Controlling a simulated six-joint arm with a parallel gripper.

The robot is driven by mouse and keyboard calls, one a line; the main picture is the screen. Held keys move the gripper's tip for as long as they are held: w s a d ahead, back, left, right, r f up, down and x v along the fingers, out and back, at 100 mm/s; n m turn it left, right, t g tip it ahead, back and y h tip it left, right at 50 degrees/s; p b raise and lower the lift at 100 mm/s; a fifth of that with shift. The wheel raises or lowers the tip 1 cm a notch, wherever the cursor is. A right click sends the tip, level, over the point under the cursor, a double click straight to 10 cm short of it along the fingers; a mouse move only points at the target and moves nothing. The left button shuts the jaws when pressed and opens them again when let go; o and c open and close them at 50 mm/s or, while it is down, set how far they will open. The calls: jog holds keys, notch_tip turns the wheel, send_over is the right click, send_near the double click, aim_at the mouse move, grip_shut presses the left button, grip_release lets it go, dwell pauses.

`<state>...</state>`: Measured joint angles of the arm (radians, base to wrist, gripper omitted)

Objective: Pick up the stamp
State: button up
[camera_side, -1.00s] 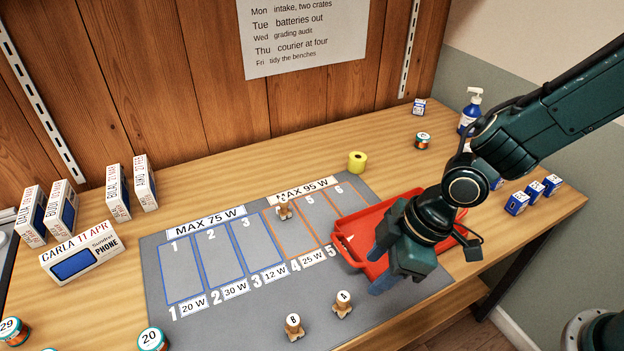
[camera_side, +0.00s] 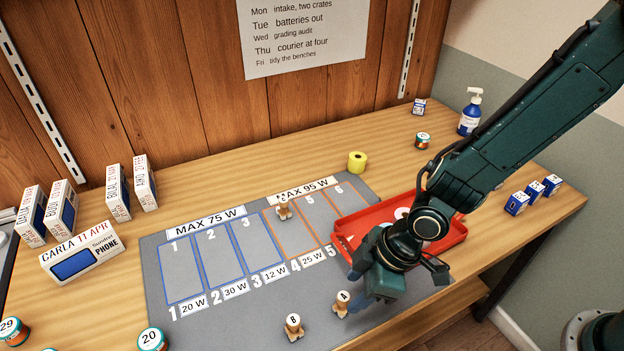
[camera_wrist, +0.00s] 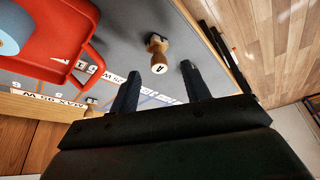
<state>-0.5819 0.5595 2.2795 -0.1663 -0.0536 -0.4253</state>
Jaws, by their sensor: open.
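Three small wooden stamps with lettered white tops are on the grey mat (camera_side: 205,325). The stamp marked A (camera_side: 342,303) stands at the front of the mat, close to the left of my gripper (camera_side: 362,297). In the wrist view stamp A (camera_wrist: 157,52) shows ahead of my open, empty fingers (camera_wrist: 160,85), apart from them. The stamp marked B (camera_side: 293,327) stands to the left of A. A third stamp (camera_side: 283,209) stands at the back of the mat by the MAX 95 W label; its letter is hard to read.
A red tray (camera_side: 452,238) lies partly behind my gripper, on the mat's right side. Phone boxes (camera_side: 85,255) stand at the left. A yellow roll (camera_side: 357,162), a pump bottle (camera_side: 470,112) and small blue boxes (camera_side: 534,194) stand at the back and right.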

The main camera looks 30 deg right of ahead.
aim_at(344, 296)
jog(key=shift+x, duration=0.75)
jog(key=shift+w+x, duration=0.15)
jog(key=shift+x, duration=1.15)
jog(key=shift+w+x, duration=0.1)
jog(key=shift+x, duration=1.2)
jog(key=shift+a+r, duration=0.1)
jog(key=shift+a, duration=0.05)
grip_shut()
